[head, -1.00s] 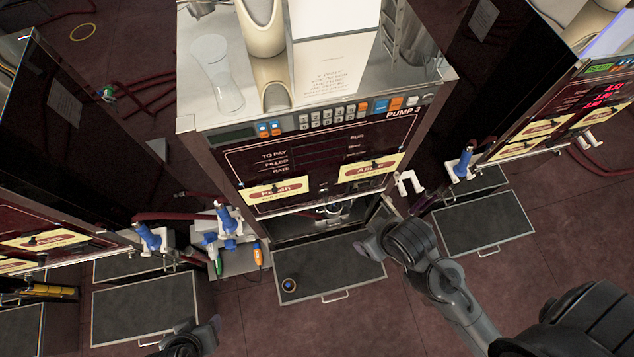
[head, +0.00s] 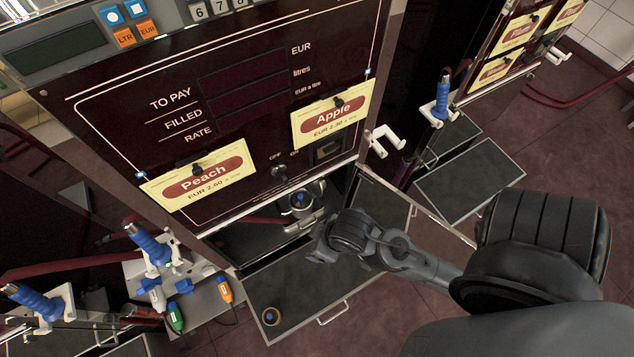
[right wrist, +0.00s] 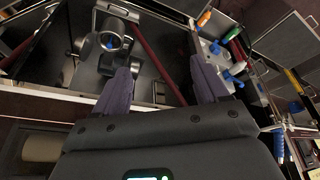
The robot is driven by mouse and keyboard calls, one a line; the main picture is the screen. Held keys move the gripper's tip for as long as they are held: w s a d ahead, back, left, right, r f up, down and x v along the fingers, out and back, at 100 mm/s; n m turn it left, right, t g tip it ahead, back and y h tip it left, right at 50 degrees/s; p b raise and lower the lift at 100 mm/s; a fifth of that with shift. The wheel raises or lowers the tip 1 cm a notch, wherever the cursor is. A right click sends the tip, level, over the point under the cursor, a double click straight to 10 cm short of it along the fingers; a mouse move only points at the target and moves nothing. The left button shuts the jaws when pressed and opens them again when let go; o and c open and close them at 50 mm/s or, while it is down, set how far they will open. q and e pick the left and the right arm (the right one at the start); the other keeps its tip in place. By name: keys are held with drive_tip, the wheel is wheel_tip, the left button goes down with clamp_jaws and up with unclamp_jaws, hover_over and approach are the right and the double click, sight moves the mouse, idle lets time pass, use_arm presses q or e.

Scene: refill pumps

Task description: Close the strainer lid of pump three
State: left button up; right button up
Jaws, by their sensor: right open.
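Pump three's front panel (head: 235,115) fills the middle of the head view, with its lower compartment open beneath. Inside is a silver round strainer housing (head: 300,198) with a blue centre; it also shows at the upper left of the right wrist view (right wrist: 110,36). A curved metal piece stands around its top; I cannot tell exactly how the lid sits. My right gripper (head: 318,244) is just in front of the compartment, below the strainer in the picture. In the right wrist view its two fingers (right wrist: 162,78) are apart with nothing between them. My left gripper is out of view.
A pulled-out dark tray (head: 310,290) below the compartment carries a small round piece (head: 271,316) with a blue centre. An open door (head: 400,205) stands to the right. Blue-handled nozzles (head: 150,245) and a side shelf (head: 210,300) are at the left. A red hose runs through the compartment.

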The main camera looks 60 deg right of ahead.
drive_tip(key=w+d+f+m+t+b, duration=0.1)
drive_tip(key=w+d+f+b, duration=0.15)
drive_tip(key=f+b, duration=1.1)
drive_tip(key=m+t+h+b, duration=0.8)
drive_tip(key=t, duration=0.3)
approach(320, 181)
drive_tip(key=w+d+r, duration=0.2)
drive_tip(key=d, duration=0.1)
drive_tip(key=b+x, duration=0.3)
drive_tip(key=x, duration=0.6)
drive_tip(key=shift+a, duration=0.1)
drive_tip(key=shift+w+d+r+b, duration=0.1)
drive_tip(key=shift+w+d+b, duration=0.15)
drive_tip(key=shift+w+b, duration=0.15)
drive_tip(key=shift+c, duration=0.3)
